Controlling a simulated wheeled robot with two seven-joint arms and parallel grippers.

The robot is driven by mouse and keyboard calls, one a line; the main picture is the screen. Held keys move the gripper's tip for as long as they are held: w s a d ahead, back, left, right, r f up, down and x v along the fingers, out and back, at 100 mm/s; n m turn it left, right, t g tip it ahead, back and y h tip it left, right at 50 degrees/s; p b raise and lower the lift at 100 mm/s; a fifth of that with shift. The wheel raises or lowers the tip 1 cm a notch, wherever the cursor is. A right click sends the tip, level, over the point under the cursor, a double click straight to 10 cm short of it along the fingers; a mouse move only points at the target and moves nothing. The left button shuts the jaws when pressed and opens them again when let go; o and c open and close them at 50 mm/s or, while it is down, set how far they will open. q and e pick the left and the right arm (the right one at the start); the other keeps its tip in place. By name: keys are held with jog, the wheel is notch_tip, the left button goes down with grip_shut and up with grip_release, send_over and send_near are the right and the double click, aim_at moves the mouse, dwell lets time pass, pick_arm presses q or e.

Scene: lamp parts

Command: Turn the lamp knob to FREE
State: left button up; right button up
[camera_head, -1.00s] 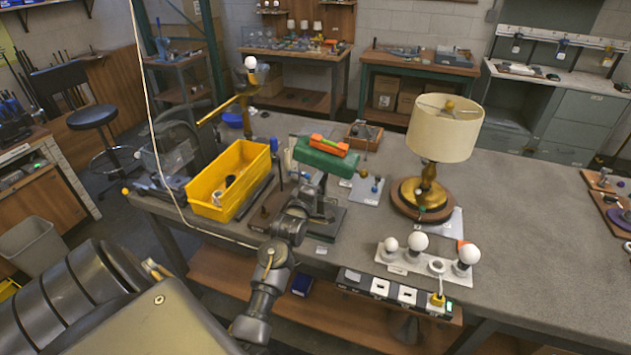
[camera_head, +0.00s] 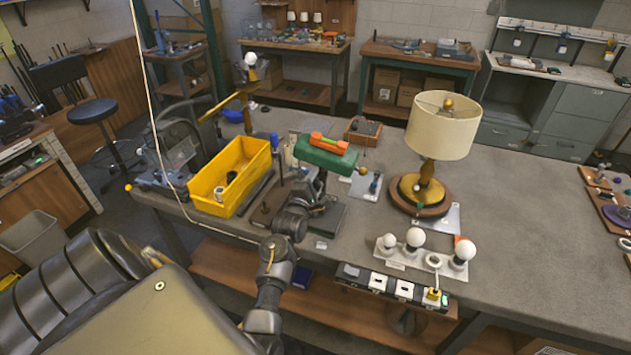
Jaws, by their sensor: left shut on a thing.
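The table lamp (camera_head: 442,125) stands upright on the bench, with a cream shade and a round brass-and-wood base (camera_head: 420,194). A small green spot shows on the base; I cannot make out a knob or the word FREE. My right gripper is not in view.
A yellow bin (camera_head: 230,178) stands left of my gripper. A white strip (camera_head: 400,262) with round bulbs lies in front of the lamp, above a row of switches (camera_head: 378,282) at the bench edge. The bench (camera_head: 540,240) is clear to the lamp's right.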

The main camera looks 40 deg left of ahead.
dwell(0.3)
pick_arm(q)
jog(key=o, duration=1)
